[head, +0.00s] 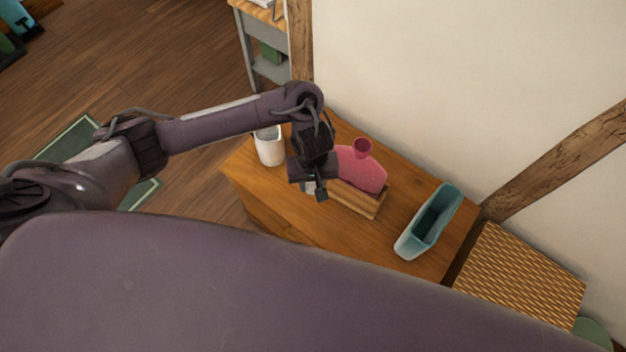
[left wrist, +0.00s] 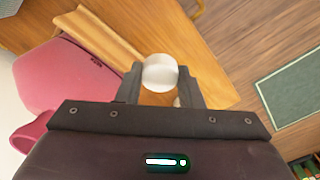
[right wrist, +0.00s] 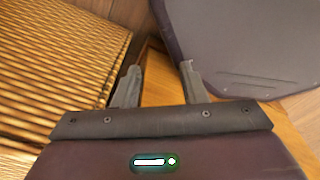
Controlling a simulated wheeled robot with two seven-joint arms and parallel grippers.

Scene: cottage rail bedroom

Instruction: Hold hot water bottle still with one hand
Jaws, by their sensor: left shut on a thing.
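The pink hot water bottle (head: 360,172) stands in a wooden holder (head: 356,198) on the wooden table, its neck (head: 362,148) upward. It also shows at the left of the left wrist view (left wrist: 62,80). My left gripper (head: 316,192) is just left of the bottle, apart from it. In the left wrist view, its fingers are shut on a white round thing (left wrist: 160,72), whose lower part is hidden. My right gripper (right wrist: 158,80) shows only in the right wrist view, open and empty, away from the bottle.
A white jar (head: 269,146) stands at the table's left end. A teal open container (head: 428,222) stands to the right of the bottle. A woven basket (head: 520,275) is beyond the table's right end. Bare tabletop (head: 395,240) lies between holder and container.

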